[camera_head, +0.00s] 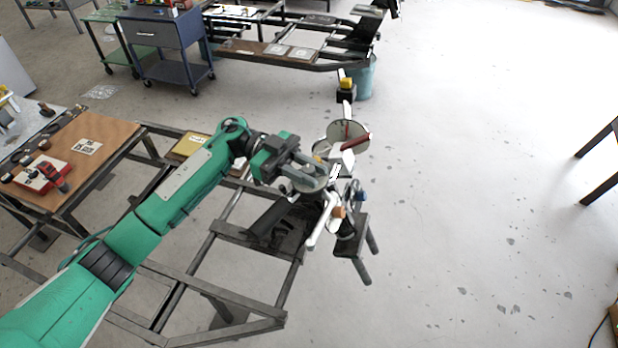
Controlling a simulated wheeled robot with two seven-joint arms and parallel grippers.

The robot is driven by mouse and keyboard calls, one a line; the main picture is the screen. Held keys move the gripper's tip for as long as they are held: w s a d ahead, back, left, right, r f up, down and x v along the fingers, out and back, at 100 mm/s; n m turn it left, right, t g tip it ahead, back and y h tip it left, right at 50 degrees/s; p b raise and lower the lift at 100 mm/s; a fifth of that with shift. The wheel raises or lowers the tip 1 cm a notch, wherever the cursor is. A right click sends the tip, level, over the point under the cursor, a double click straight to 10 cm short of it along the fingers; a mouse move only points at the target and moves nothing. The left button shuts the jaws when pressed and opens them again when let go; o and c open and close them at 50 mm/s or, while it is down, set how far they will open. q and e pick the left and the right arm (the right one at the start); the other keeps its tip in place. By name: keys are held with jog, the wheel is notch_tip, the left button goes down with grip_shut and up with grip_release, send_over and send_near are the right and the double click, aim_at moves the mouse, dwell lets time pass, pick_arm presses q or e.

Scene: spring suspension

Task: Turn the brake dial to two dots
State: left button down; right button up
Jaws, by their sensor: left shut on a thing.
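My left arm comes in from the lower left, and its gripper (328,176) is at the upper part of the spring suspension rig (348,235). The gripper is shut on a small part of the rig; which part is hard to make out among the fingers. A round pale disc (336,131) with a dark red bar (356,143) across it stands just beyond the fingertips. A white block (348,159) sits below the disc. No dot marks can be made out, and I cannot tell which part is the brake dial. My right gripper is not in view.
A dark metal frame (205,250) lies under my left arm. A wood-topped bench (75,165) with a red tool (40,178) stands at the left. A blue cart (165,45) and a light-blue bin (365,80) stand farther back. The floor at the right is mostly clear.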

pick_arm(q)
jog(key=m+g+y+b, duration=0.3)
jog(key=shift+f+g, duration=0.1)
jog(key=shift+g, duration=0.2)
jog(key=shift+m+g+y+b, duration=0.3)
jog(key=shift+m+y, duration=0.2)
jog(key=shift+m, duration=0.1)
jog(key=c, duration=1.2)
grip_release()
jog(key=shift+c, duration=0.2)
